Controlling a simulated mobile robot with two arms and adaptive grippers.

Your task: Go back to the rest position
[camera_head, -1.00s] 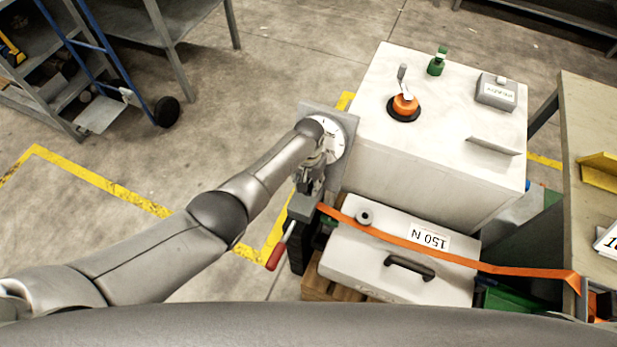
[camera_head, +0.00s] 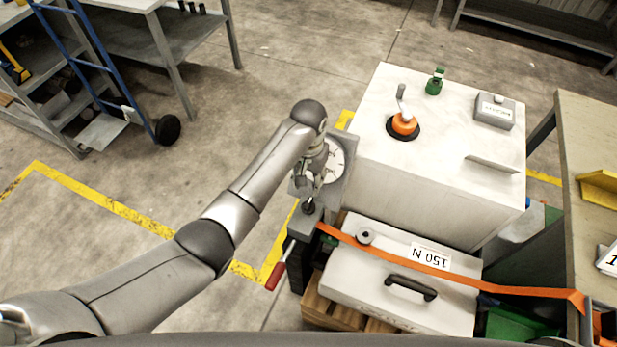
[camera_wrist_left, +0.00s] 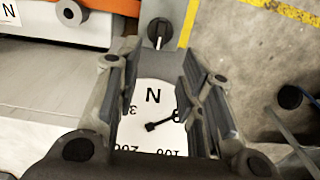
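My left arm comes in from the left of the head view, and its gripper (camera_head: 311,188) hangs over the grey bracket with the round white dial (camera_head: 336,160). In the left wrist view the two fingers of this gripper (camera_wrist_left: 160,78) stand apart with nothing between them. The dial (camera_wrist_left: 152,118), marked N with a black needle, shows beyond and between the fingers. Beyond the fingertips is a small dark knob on a stem (camera_wrist_left: 159,32). The head view does not show the fingertips clearly. My right gripper is in neither view.
A white box (camera_head: 440,150) with an orange knob (camera_head: 404,124) stands right of the gripper. A "150 N" case (camera_head: 350,275) under an orange strap (camera_head: 480,284) and a red-handled lever (camera_head: 276,276) are below. A bench (camera_head: 580,150) stands at right. Floor (camera_head: 240,120) is open left.

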